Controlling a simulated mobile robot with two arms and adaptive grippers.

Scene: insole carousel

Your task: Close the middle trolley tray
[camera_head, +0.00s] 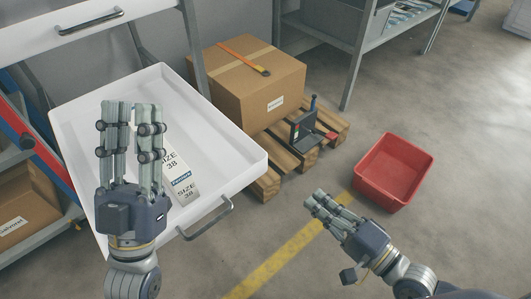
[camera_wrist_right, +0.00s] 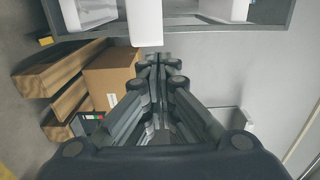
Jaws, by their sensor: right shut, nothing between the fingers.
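The white trolley tray (camera_head: 235,135) is pulled out on the left in the head view. Its grey handle (camera_head: 207,220) is on the near right side. Insoles marked "SIZE 38" (camera_head: 183,183) lie inside. My left gripper (camera_head: 132,107) is open and empty, fingers pointing away, in front of the tray in the picture; it hides part of the tray's left side. I cannot tell whether it touches the tray. My right gripper (camera_head: 314,200) is shut and empty, to the right of the handle and apart from it. Its shut fingers also show in the right wrist view (camera_wrist_right: 160,62).
An upper white drawer (camera_head: 40,35) with a handle sits above the tray. A cardboard box (camera_head: 240,95) on a wooden pallet (camera_head: 335,125) stands behind. A red bin (camera_head: 393,170) is on the floor at right. A shelf (camera_head: 330,28) stands at the back.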

